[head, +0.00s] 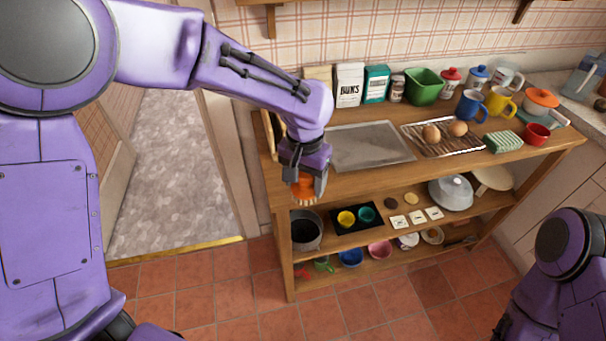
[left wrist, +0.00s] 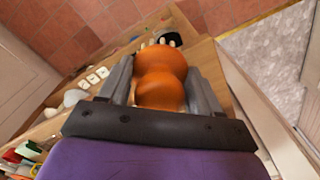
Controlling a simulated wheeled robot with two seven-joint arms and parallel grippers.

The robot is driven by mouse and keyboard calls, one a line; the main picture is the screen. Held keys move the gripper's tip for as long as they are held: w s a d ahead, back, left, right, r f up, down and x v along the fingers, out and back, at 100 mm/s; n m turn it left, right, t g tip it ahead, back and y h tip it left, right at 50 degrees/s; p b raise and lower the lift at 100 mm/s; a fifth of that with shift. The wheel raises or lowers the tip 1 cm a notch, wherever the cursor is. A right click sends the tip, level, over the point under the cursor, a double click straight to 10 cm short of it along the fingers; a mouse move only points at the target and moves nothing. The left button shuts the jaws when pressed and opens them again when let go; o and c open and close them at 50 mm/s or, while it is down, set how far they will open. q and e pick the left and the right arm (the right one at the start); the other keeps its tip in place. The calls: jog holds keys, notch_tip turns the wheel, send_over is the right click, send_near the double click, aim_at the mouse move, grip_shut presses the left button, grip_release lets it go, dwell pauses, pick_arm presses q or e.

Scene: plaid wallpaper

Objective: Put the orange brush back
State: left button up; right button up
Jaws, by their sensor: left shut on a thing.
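The orange brush (head: 304,186) is between the fingers of my left gripper (head: 306,192), bristles down. My left gripper is shut on it, in front of the left end of the wooden shelf unit (head: 348,185), around the height of its top board. In the left wrist view the brush (left wrist: 161,78) fills the space between the two grey fingers, with pale bristle tips at its far end. Part of the brush is hidden by the fingers in the head view. My right arm shows at the lower right of the head view; its fingers are not visible.
A baking sheet (head: 372,146) and a wire rack (head: 442,136) with round buns lie on the top board. Canisters, a green jug (head: 425,87) and mugs stand behind. A grey pot (head: 306,230) and a black tray (head: 356,229) with cups are on the shelf below. Floor in front is clear.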

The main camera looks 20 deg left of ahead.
pick_arm(q)
jog(key=s+d+r+m+p, duration=0.1)
jog(key=d+r+p, duration=0.1)
jog(key=d+r, duration=0.35)
jog(key=shift+m, duration=0.3)
jog(key=w+a+f+p, duration=0.1)
jog(key=w+a+f, duration=0.1)
jog(key=w+f, duration=0.1)
jog(key=w+a+f+p, duration=0.1)
jog(key=w+a+f, duration=0.1)
jog(key=w+f, duration=0.1)
jog(key=w+a+f+p, duration=0.1)
jog(key=w+a+f, duration=0.2)
jog(key=w, duration=0.2)
jog(key=shift+w+p, duration=0.2)
jog(key=shift+p, duration=0.2)
notch_tip(320, 180, down, 3)
jog(key=shift+a+r+p, duration=0.1)
jog(key=shift+a+p, duration=0.05)
jog(key=shift+p, duration=0.15)
jog(key=shift+w+f, duration=0.15)
jog(key=shift+f, duration=0.15)
pick_arm(e)
notch_tip(320, 180, up, 7)
jog(key=shift+r, duration=0.2)
jog(key=shift+s+d, duration=0.1)
pick_arm(q)
jog(key=shift+f, duration=0.15)
jog(key=o, duration=1)
